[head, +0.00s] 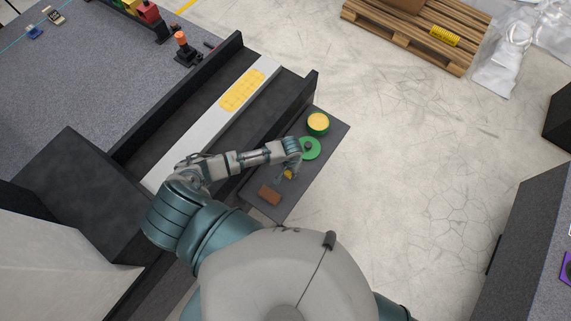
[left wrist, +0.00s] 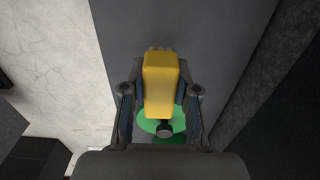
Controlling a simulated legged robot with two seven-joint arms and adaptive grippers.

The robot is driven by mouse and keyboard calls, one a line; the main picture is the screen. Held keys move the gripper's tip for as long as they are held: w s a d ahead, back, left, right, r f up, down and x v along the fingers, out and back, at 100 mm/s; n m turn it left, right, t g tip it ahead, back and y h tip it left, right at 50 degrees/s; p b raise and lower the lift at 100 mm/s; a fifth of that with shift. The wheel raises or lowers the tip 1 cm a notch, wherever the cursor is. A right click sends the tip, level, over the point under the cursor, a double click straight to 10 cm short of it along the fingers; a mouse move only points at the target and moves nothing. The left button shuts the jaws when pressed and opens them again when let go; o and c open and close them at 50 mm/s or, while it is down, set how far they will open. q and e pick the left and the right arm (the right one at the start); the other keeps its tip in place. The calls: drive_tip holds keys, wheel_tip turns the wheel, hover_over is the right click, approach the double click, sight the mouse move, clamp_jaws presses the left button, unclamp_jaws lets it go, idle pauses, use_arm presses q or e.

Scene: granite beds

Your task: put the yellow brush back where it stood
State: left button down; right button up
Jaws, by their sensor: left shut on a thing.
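The yellow brush (left wrist: 160,85) is between the fingers of my left gripper (left wrist: 160,108), which is shut on it. In the head view only a small yellow part of it (head: 288,175) shows beneath my left gripper (head: 286,176). The gripper is over the dark grey shelf (head: 331,141), between a green disc and a brown block. I cannot tell whether the brush touches the shelf. My right gripper is not in view.
The green disc with a dark knob (head: 311,150) lies close to the gripper. A green tin with yellow contents (head: 318,122) stands beyond it, and the brown block (head: 269,195) lies nearer me. A dark raised wall (head: 306,88) borders the shelf's left side.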

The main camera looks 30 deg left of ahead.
sight(286, 175)
use_arm(q)
drive_tip(key=shift+s+a, duration=0.2)
drive_tip(key=shift+a, duration=0.05)
drive_tip(key=f, duration=0.2)
drive_tip(key=a+f, duration=0.1)
drive_tip(key=shift+s, duration=0.4)
drive_tip(key=shift+f, duration=0.35)
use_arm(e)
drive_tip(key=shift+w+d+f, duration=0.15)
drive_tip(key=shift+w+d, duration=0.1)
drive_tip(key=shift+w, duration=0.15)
use_arm(q)
drive_tip(key=c, duration=0.9)
unclamp_jaws()
drive_tip(key=shift+o, duration=0.2)
wheel_tip(286, 175, up, 12)
drive_tip(key=shift+r+p, duration=0.1)
drive_tip(key=shift+p, duration=0.7)
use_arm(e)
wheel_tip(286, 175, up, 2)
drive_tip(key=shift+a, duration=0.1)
